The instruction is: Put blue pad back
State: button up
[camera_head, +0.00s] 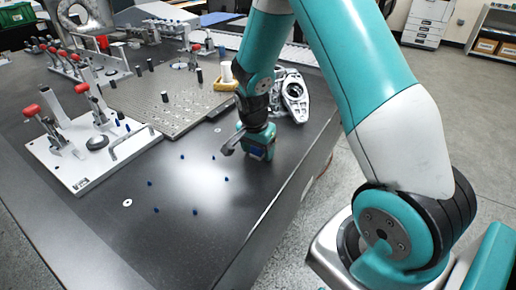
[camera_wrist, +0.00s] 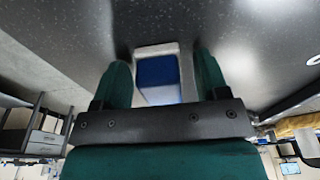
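The blue pad (camera_wrist: 157,71) shows in the wrist view as a blue face with white edges above and below it. It lies between the two dark green fingers of my gripper (camera_wrist: 160,78). A narrow dark gap shows between the pad and the right finger, and the left finger is very close to it, so the gripper looks open around the pad. In the head view my gripper (camera_head: 258,152) is low over the dark table near its right edge. A patch of blue shows at the gripper there, but the pad is mostly hidden.
Several small blue pegs (camera_head: 195,211) stand on the dark table (camera_head: 170,240) left of my gripper. A white fixture plate with red-handled clamps (camera_head: 85,155), a grey hole plate (camera_head: 170,100) and a metal casting (camera_head: 292,95) stand farther back. A yellow item (camera_head: 226,84) is behind my gripper.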

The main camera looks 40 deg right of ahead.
aim_at(255, 148)
jog(key=shift+r, duration=0.1)
notch_tip(255, 148, up, 11)
jog(key=a+p, duration=0.2)
jog(key=s+a+r+n+y, duration=0.3)
jog(key=s+a+r+n, duration=0.3)
jog(key=s+a+n, duration=0.4)
jog(key=s+a+r+n+y, duration=0.3)
jog(key=s+a+r+n, duration=0.3)
jog(key=s+a+n, duration=0.4)
jog(key=shift+s+r+n+g, duration=0.35)
jog(key=shift+s+n, duration=0.25)
jog(key=shift+s, duration=0.45)
